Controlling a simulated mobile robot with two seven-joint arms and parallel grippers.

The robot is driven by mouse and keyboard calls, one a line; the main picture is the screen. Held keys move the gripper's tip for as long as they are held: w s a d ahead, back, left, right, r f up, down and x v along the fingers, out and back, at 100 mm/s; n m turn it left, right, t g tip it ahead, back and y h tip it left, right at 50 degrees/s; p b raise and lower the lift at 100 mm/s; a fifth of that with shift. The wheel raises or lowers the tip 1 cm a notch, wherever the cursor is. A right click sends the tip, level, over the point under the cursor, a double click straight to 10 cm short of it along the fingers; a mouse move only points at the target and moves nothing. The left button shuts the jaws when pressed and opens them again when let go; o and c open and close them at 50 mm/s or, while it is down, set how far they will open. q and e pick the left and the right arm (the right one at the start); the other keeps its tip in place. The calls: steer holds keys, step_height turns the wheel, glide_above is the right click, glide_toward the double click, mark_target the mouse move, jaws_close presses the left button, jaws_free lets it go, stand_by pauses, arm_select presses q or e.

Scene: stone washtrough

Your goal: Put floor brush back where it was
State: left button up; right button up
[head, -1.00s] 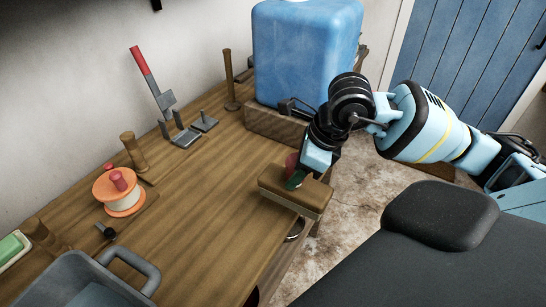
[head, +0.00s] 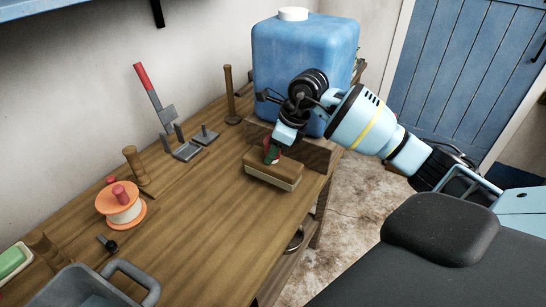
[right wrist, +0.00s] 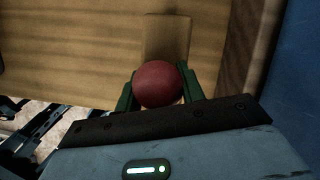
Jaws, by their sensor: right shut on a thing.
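The floor brush (head: 274,174) is a wooden block with a pale lower layer and a red knob on top. My right gripper (head: 272,154) is shut on the red knob and holds the brush from above. The brush is over the right part of the wooden bench, in front of the blue tank's wooden base. I cannot tell whether its underside touches the bench. In the right wrist view the red knob (right wrist: 157,83) sits between the two green fingers (right wrist: 158,90), with part of the block behind it. My left gripper is not in view.
The blue tank (head: 300,55) stands at the back right on a wooden base (head: 308,153). A red-handled tool (head: 153,95) with metal holders, wooden pegs, an orange spool (head: 119,204) and a grey basin (head: 85,290) line the left. The middle of the wooden bench (head: 200,220) is clear.

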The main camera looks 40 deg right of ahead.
steer(key=shift+w, duration=0.25)
step_height(320, 180, down, 3)
steer(key=shift+f, duration=0.2)
steer(key=shift+f, duration=0.1)
steer(key=shift+f, duration=0.15)
steer(key=o, duration=1.3)
